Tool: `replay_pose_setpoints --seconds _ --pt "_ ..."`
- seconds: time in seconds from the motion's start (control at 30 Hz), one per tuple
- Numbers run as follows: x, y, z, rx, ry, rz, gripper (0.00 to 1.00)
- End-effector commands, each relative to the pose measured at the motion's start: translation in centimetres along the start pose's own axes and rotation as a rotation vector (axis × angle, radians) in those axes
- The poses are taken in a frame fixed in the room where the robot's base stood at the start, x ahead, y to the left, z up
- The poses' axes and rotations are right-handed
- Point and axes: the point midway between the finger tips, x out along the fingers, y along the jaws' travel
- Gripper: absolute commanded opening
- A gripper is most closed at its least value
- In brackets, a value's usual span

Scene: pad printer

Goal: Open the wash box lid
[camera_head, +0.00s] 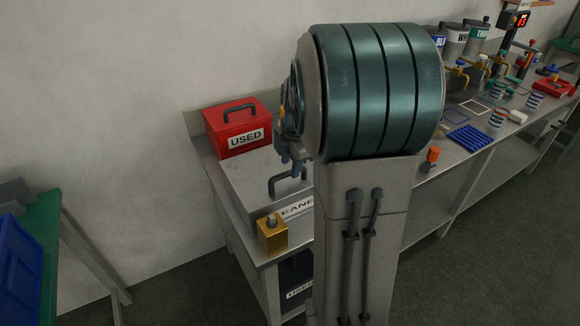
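A grey metal box with a dark handle (288,181) on its flat lid (252,176) stands on the left end of the bench. Its front label (298,208) reads "EANE" where visible, the rest hidden behind my arm. It looks like the wash box, and its lid looks shut. My gripper (291,164) is above the box's back right part, close to the handle in the picture. It is mostly hidden by my large teal arm link, with only small bluish finger parts showing. I cannot tell whether it touches the handle or is open.
A red box labelled USED (238,128) stands behind the grey box. An orange-capped item (432,158) and a blue rack (471,139) lie farther right. A wall is behind.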

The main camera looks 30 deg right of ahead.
Motion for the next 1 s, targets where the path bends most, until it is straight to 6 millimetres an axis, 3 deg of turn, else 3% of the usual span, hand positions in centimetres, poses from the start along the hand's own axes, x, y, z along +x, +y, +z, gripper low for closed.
replay_pose_setpoints --seconds 0.2,0.5,0.63,0.67,1.0 --pt "1.9 0.0 0.0 0.002 0.0 0.0 0.36" --pt "2.1 0.0 0.0 0.001 0.0 0.001 0.36" --pt "2.1 0.0 0.0 0.001 0.0 0.0 0.03" --pt "2.1 0.0 0.0 0.001 0.0 0.0 0.0" --pt "1.5 0.2 0.2 0.006 0.0 -0.022 0.0"
